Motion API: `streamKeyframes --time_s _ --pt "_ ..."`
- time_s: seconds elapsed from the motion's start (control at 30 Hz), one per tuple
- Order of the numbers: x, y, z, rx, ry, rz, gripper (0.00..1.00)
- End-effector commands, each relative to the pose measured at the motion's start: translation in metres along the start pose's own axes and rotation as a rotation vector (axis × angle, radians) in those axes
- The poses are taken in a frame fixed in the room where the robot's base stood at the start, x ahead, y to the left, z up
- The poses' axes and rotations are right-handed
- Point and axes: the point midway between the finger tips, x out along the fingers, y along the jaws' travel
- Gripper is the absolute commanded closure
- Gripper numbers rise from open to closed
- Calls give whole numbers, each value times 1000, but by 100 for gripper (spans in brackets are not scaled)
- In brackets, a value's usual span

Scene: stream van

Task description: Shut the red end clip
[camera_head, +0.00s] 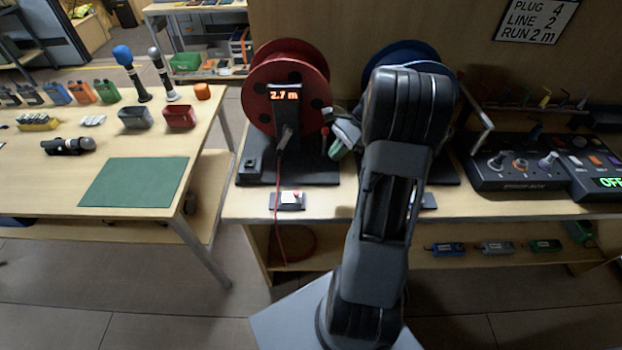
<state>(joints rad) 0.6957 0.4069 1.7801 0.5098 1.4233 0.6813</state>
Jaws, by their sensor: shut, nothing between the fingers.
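The red end clip (294,195) appears to be the small white block with a red part, on a grey plate at the bench's front edge, before the red reel (262,80). Whether its red part is open or shut is too small to tell. A thin red cable (279,215) comes down from the reel's front, passes at the clip's left side and hangs below the bench edge. My gripper (338,146) is shut and empty, above and right of the clip, close to the reel's right side and apart from the clip. My arm partly hides it.
A blue reel (400,55) stands behind my arm. A control panel (520,165) is at right. The left table (60,175) bears a green mat (135,182), bins and microphones. A sign (536,20) reads plug 4, line 2, run 2 m; the red reel's display (284,95) seems to read 2.7 m.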

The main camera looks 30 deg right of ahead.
Motion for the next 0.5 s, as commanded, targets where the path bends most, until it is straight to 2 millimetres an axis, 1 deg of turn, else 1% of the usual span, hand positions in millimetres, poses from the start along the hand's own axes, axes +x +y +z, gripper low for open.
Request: streamKeyframes --time_s 0.03,0.17,0.27,0.5 --pt "2 0 -4 20 -13 -4 100" --pt "14 -1 -8 39 -25 -6 100" --pt "31 -1 -6 37 -26 -5 100" --pt "78 0 -5 36 -24 -4 100"
